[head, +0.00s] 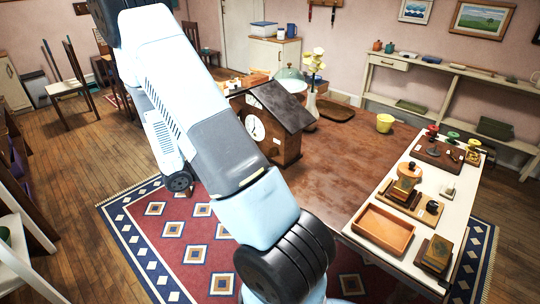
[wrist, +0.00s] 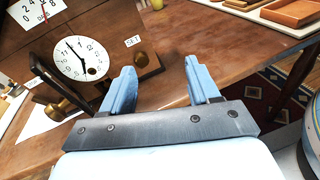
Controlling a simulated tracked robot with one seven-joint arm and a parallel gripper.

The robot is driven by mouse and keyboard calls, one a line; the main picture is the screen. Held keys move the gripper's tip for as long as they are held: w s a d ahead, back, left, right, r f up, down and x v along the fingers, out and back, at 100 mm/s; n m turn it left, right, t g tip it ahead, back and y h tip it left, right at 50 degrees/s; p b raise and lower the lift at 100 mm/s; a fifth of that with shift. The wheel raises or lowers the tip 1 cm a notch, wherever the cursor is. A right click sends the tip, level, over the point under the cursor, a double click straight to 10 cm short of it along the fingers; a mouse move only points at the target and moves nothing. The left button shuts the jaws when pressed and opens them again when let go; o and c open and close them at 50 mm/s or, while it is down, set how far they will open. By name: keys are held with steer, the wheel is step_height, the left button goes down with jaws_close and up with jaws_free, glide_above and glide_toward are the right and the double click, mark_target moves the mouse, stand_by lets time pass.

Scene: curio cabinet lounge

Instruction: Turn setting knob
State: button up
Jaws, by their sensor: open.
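A wooden clock with a dark pitched roof (head: 288,120) stands on the table in the head view. Its white dial also shows in the wrist view (wrist: 82,57). Right of the dial is a small white SET label (wrist: 133,41), with a small knob (wrist: 141,60) just below it. A brass knob (wrist: 58,108) sticks out at the lower left of the clock. My gripper (wrist: 163,76) is open and empty in the wrist view. Its left finger is close to the clock front near the SET knob; I cannot tell whether they touch. The head view does not show my fingers.
The brown table (head: 335,150) has clear room right of the clock. A yellow cup (head: 385,123) and a vase with flowers (head: 312,90) stand on it. A white board (head: 350,228) at the right holds a wooden tray (head: 383,243) and several small items.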

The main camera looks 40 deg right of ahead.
mark_target(270, 154)
step_height(270, 154, down, 7)
steer(key=w+d+n+t+h, duration=0.1)
steer(key=w+n+t+h, duration=0.1)
steer(key=n+t, duration=0.25)
steer(key=shift+n+g, duration=0.35)
steer(key=d, duration=0.9)
steer(key=w+d, duration=0.1)
steer(key=d, duration=0.3)
steer(key=shift+d, duration=0.35)
steer(key=shift+c, duration=0.2)
